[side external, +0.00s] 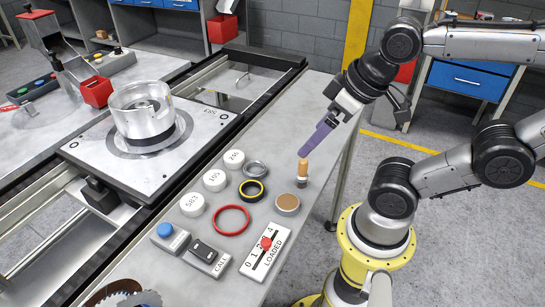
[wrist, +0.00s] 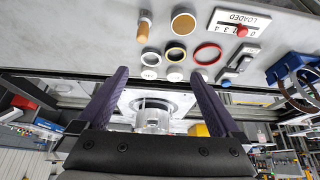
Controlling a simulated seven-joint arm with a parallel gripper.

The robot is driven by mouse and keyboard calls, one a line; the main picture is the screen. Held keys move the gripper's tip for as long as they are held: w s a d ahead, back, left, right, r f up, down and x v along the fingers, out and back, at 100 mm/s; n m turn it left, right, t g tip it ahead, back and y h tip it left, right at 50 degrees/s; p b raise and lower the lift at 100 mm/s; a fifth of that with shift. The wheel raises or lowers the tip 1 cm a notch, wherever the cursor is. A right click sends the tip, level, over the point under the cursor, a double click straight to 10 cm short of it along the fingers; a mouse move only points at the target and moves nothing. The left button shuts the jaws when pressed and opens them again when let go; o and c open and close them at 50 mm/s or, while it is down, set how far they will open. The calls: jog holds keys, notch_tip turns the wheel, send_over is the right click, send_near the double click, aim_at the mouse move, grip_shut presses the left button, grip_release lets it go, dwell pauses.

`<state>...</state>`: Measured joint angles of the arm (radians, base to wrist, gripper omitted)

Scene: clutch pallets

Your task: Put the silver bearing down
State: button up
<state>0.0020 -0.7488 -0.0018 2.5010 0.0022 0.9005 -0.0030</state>
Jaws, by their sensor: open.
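The silver bearing (side external: 255,169) is a grey metal ring lying flat on the grey bench, beside the yellow-and-black ring (side external: 252,190). It also shows in the wrist view (wrist: 151,57) as a small ring. My gripper (side external: 305,151) has purple fingers, seen nearly edge-on in the side view, and hangs in the air to the right of the bearing, apart from it. In the wrist view my gripper (wrist: 160,78) has its two fingers spread wide with nothing held between them.
A wooden-handled tool (side external: 302,172) stands near my fingertips in the side view. A brown-topped disc (side external: 288,203), a red ring (side external: 231,220) and numbered white discs (side external: 215,180) lie around. A "LOADED" counter plate (side external: 265,254) is at the front.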

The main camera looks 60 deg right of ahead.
jog(key=w+r+m+g, duration=0.1)
jog(key=w+r+m, duration=0.3)
jog(key=m, duration=0.3)
jog(key=m+g, duration=0.5)
send_over(255, 172)
notch_tip(255, 172, down, 14)
jog(key=shift+r, duration=0.1)
jog(key=shift+f, duration=3.05)
